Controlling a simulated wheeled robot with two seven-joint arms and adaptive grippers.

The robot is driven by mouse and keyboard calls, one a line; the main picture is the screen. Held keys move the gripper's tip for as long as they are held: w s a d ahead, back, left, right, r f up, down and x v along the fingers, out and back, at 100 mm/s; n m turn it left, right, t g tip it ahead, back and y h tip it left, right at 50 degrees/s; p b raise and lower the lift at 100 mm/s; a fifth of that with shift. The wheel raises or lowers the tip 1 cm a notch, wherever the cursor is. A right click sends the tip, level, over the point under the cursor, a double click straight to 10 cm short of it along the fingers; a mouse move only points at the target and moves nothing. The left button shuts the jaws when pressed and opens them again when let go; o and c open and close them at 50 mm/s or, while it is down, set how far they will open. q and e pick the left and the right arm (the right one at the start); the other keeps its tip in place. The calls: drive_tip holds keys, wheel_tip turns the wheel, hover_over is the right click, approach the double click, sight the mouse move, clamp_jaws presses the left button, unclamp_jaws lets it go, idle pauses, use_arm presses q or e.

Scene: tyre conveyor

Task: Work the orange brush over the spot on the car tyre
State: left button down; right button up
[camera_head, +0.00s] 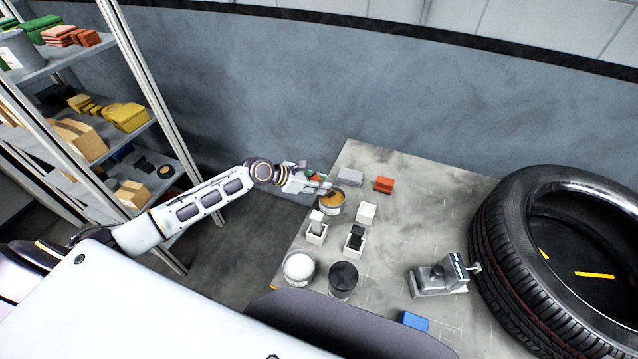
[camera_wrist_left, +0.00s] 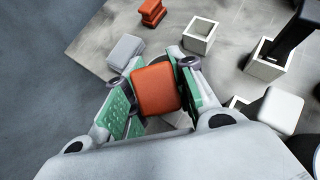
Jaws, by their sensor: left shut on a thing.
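My left gripper (camera_head: 316,184) is over the far left part of the table, above a round can. It is shut on an orange block-shaped thing, which I take as the orange brush (camera_wrist_left: 157,90), held between the green finger pads in the left wrist view. Only a little of it shows in the head view, and its underside is hidden. The car tyre (camera_head: 500,254) stands at the right of the table, well away from this gripper. I cannot make out a clear spot on its tread. My right gripper is not in view.
The grey table (camera_head: 440,193) holds the orange-brown-topped can (camera_head: 331,208), a red-orange block (camera_head: 384,185), a grey block (camera_head: 350,176), white holders, a white-topped can (camera_head: 299,267), a black-topped can (camera_head: 343,279), a metal device (camera_head: 437,278) and a blue block (camera_head: 414,321). Shelves stand left.

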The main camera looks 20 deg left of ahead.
sight(318, 177)
use_arm(q)
drive_tip(key=shift+f, duration=0.95)
idle(0.6)
idle(0.5)
drive_tip(key=shift+r+p, duration=1.5)
drive_tip(key=shift+p, duration=0.35)
drive_tip(key=shift+r+p, duration=0.35)
drive_tip(key=shift+r, duration=0.85)
drive_tip(key=shift+f, duration=0.15)
